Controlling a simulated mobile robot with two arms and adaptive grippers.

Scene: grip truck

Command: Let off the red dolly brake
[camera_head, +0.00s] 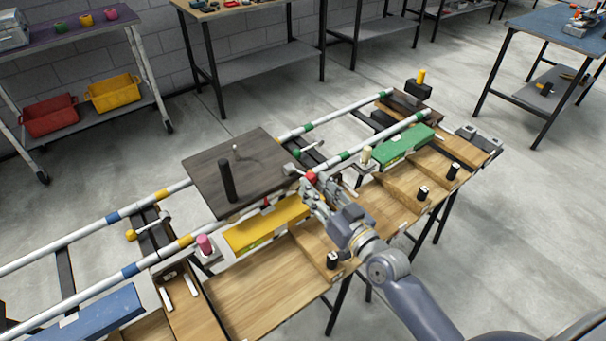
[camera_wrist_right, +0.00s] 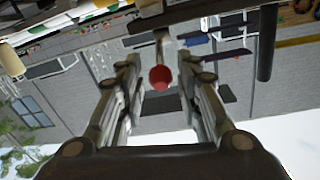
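The dolly is a dark flat platform (camera_head: 222,165) with a black upright post, sitting on two striped rails. A red ball knob (camera_head: 311,176) shows beside the platform's right corner, at the tips of my right gripper (camera_head: 313,188). In the right wrist view the red knob (camera_wrist_right: 160,78) sits between the two spread fingers, with a visible gap on each side. A pale rod runs up from the knob. My right gripper is open and does not appear to touch the knob. Its fingers hide part of the lever in the head view. My left gripper is not in view.
A yellow block (camera_head: 266,225), a green block (camera_head: 402,146) and a blue block (camera_head: 92,318) lie along the near rail. Wooden trays (camera_head: 250,295) with black knobs lie in front. A pink peg (camera_head: 204,244) stands left of the yellow block.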

